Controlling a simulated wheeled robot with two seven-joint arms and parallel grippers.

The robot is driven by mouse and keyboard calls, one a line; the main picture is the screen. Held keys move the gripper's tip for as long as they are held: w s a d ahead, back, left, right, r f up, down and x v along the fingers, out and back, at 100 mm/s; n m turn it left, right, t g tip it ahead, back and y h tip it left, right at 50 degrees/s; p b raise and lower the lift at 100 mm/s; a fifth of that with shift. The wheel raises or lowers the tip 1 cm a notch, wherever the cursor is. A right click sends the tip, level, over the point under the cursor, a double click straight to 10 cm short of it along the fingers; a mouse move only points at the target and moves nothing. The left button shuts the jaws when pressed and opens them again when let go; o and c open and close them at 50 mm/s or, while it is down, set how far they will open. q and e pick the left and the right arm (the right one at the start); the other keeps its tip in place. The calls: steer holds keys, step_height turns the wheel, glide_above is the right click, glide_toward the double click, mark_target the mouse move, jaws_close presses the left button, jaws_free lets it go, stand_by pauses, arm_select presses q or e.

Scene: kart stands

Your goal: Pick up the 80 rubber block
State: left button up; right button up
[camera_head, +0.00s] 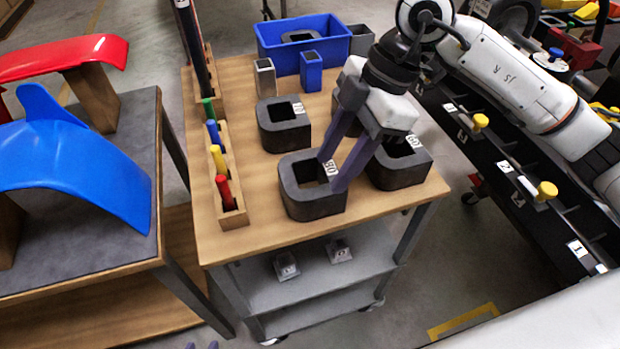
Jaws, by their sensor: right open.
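The front block (312,205) has a white label that seems to read 80. My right gripper (332,174) is open, its two purple fingers pointing down at this block's right rim, one on each side of the label. I cannot tell whether they touch it. Another block (283,135) stands behind it, its label too small to read surely. The third block (400,174), labelled about 60, stands to the right, partly behind the gripper. Two purple tips, apparently my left gripper (201,346), barely show at the bottom edge.
A wooden rack (233,214) with coloured handles lines the cart's left edge. A blue bin (303,34), a blue holder (311,72) and a grey holder (265,78) stand at the back. A table (90,258) with blue and red panels is at left. A black rack (520,190) is at right.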

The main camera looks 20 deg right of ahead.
mark_target(322, 190)
steer(key=x, duration=0.6)
steer(key=shift+s+f+p, duration=0.25)
steer(key=shift+f+p, duration=0.05)
steer(key=shift+c, duration=0.4)
jaws_close()
steer(key=shift+r, duration=0.15)
stand_by(0.6)
